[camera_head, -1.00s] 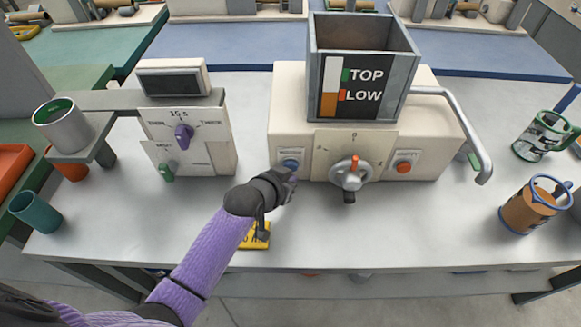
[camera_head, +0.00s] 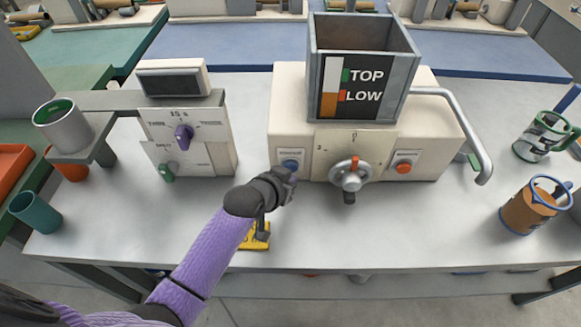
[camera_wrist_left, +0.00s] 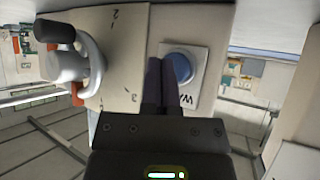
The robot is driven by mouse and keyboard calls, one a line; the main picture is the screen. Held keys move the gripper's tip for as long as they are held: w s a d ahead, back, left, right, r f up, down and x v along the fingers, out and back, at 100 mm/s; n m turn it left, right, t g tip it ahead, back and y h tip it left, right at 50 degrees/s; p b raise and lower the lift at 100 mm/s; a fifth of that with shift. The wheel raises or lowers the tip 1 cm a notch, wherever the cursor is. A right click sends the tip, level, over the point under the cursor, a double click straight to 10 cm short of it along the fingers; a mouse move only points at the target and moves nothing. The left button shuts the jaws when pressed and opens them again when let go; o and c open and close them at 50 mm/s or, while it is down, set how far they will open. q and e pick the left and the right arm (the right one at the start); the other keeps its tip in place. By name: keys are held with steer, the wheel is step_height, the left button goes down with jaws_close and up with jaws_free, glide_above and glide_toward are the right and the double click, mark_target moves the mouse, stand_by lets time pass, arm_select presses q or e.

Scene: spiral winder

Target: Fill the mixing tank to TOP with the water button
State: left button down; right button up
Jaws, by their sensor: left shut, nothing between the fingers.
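The mixing tank (camera_head: 364,55) is a grey open box on a cream machine (camera_head: 450,150). Its gauge (camera_head: 330,88) has an orange column reaching about the red LOW mark, well below the green TOP mark, with white above. The blue water button (camera_head: 290,165) sits on the machine's left front. It also shows in the wrist view (camera_wrist_left: 184,67), on a white plate with partly covered lettering. My left gripper (camera_head: 291,174) is shut and empty, its fingertips (camera_wrist_left: 164,65) at the button's edge. I cannot tell whether they press it. My right gripper is out of view.
A dial box (camera_head: 185,135) stands left, a brown mug (camera_head: 530,208) right. A yellow object (camera_head: 257,238) lies below my wrist. The front tabletop is mostly clear.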

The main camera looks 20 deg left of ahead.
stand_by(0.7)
arm_select(q)
steer(key=shift+w+a, duration=0.1)
steer(key=shift+w, duration=0.3)
steer(key=shift+w+a, duration=0.1)
steer(key=shift+w, duration=0.3)
stand_by(2.1)
stand_by(1.1)
steer(key=shift+s+r+p, duration=0.15)
steer(key=shift+s+p, duration=0.4)
steer(key=shift+s+d, duration=0.2)
